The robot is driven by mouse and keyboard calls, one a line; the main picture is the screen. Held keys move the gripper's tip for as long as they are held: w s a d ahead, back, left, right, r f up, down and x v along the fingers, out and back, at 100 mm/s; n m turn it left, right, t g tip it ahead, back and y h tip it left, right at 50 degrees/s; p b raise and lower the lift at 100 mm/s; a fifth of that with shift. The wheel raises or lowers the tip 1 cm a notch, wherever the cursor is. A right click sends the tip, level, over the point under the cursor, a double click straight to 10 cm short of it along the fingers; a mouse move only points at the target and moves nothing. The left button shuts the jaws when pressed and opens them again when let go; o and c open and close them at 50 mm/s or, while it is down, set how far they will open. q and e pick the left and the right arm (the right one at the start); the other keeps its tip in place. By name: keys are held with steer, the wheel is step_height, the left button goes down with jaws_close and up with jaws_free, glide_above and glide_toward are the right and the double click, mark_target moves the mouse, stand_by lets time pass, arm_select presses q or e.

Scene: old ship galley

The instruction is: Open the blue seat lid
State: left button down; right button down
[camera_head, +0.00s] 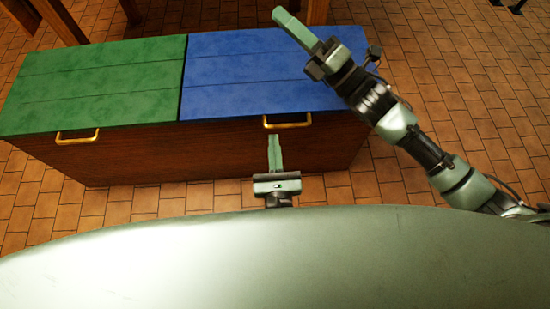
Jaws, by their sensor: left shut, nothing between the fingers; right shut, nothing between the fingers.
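The blue seat lid (235,75) is the right half of a wooden bench's top and lies flat, closed. A brass handle (287,121) sits at its front edge. My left gripper (274,140) is shut and empty, just in front of the bench, with its fingertips a little below the left end of that handle; I cannot tell whether they touch the bench. My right gripper (281,14) is shut and empty. It shows over the lid's far right part, with its fingertips past the back edge, and its arm hides the lid's right end.
A green seat lid (95,80) with its own brass handle (77,137) lies closed on the left half. The bench front (190,155) is dark wood. Wooden legs (62,20) stand behind the bench. The tiled floor (470,80) on the right is clear.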

mark_target(273, 127)
arm_select(q)
steer(key=shift+w+r, duration=0.15)
steer(key=shift+r, duration=0.7)
steer(key=shift+r, duration=1.2)
arm_select(e)
steer(key=c, duration=2.1)
jaws_free()
steer(key=o, duration=0.3)
